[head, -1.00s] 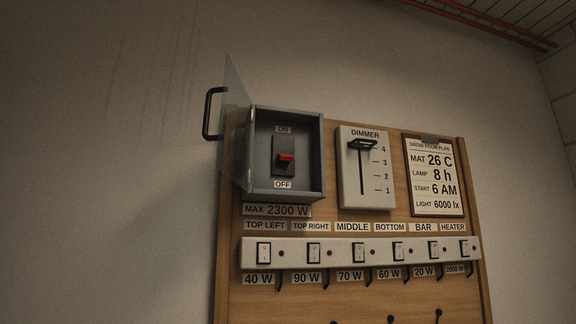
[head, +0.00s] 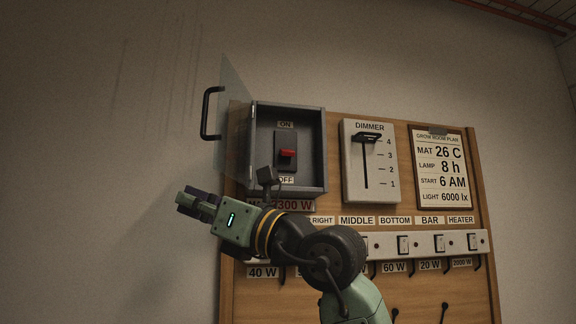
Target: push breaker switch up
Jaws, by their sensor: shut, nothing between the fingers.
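The breaker switch (head: 287,153) is a red lever on a black plate inside a grey breaker box (head: 316,150). It sits between an ON label (head: 286,125) above and an OFF label below, partly covered by my arm. The lever stands around the middle of its plate; its exact setting is hard to tell. The box's clear door (head: 236,125) stands open to the left, with a black handle (head: 206,113). My gripper (head: 181,202) is shut and empty, pointing left, below and left of the box, apart from the switch.
A dimmer (head: 370,160) with its slider near the top is right of the box. A plan sheet (head: 441,170) hangs further right. My arm covers part of the switch row (head: 385,244) below. The wall at left is clear.

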